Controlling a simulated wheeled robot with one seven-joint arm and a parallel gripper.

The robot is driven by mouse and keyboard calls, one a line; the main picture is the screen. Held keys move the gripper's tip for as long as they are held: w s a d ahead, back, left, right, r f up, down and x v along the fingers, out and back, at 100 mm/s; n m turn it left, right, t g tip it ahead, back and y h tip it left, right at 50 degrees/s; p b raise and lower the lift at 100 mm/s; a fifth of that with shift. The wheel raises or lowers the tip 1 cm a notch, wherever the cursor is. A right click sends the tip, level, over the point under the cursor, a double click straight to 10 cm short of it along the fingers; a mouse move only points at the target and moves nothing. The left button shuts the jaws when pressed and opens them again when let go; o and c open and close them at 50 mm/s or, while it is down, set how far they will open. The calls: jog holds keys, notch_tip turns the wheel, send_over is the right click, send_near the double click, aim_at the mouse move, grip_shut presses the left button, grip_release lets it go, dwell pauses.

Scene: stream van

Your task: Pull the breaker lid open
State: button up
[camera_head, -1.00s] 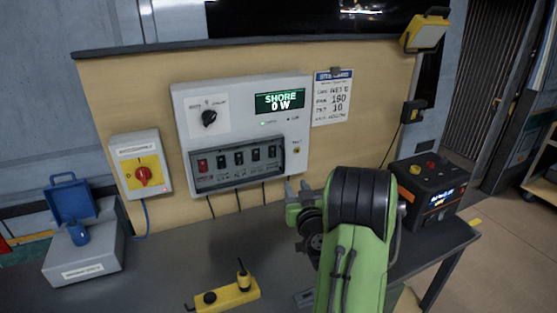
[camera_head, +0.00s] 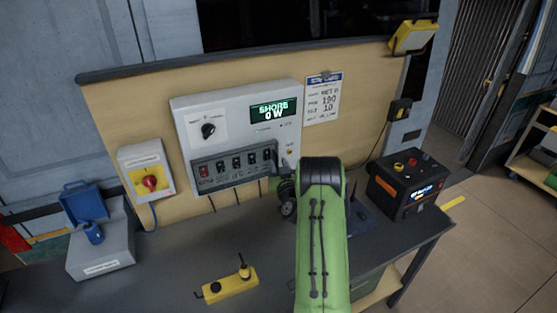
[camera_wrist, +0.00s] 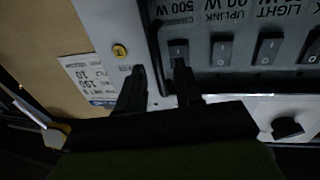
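The breaker lid (camera_head: 228,184) is a dark-framed cover over a row of rocker switches, low on the white power panel (camera_head: 230,112). It appears closed. Its side edge also shows in the wrist view (camera_wrist: 154,58). My gripper (camera_head: 273,158) is at the lid's right end in the head view, largely hidden behind my green arm. In the wrist view my gripper (camera_wrist: 160,70) has its two dark fingers apart, one over the panel outside the lid's edge and one over the end switch. I cannot tell whether they touch the lid.
A red rotary switch box (camera_head: 148,174) hangs left of the panel. A black power unit (camera_head: 410,185) stands at the right.

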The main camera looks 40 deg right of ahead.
grip_shut()
dwell(1.4)
